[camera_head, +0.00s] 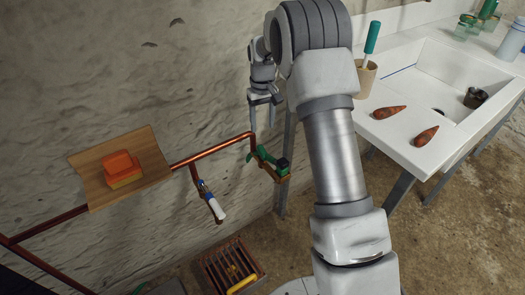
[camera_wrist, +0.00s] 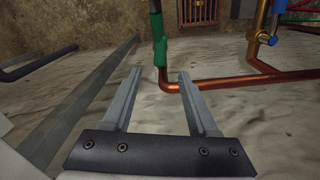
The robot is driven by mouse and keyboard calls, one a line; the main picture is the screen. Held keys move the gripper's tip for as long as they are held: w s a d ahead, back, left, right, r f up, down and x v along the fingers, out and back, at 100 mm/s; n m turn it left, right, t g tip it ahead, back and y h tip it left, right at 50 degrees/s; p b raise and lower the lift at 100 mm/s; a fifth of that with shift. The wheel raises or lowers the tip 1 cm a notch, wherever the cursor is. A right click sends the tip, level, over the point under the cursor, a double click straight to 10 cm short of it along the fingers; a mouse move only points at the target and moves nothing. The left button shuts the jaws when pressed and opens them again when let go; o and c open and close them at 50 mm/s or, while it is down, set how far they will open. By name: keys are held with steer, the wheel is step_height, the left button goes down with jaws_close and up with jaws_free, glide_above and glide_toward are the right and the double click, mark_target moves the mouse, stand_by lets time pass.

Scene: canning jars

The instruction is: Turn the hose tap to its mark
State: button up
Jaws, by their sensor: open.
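A green tap (camera_head: 262,160) sits on the right end of the copper pipe on the wall, with a dark end piece beside it. In the wrist view the green tap (camera_wrist: 158,48) stands just beyond my fingertips. A second tap with a blue body and white lever (camera_head: 212,201) hangs from the pipe to the left; its blue part (camera_wrist: 265,38) shows at upper right in the wrist view. I cannot tell which is the hose tap, and I make out no mark. My gripper (camera_head: 263,122) is open and empty, above the green tap and apart from it; its jaws (camera_wrist: 161,74) point towards it.
The copper pipe (camera_head: 212,151) runs along the rough wall. A wooden shelf (camera_head: 90,187) holds orange and yellow blocks. A floor grate (camera_head: 216,272) lies below. The white sink counter (camera_head: 400,152) with carrots and a cup stands right, its metal leg (camera_head: 286,172) near the green tap.

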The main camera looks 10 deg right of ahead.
mark_target(263, 150)
step_height(263, 150, down, 11)
steer(key=b, duration=0.2)
steer(key=shift+f+b, duration=0.2)
steer(key=shift+b, duration=0.15)
jaws_close()
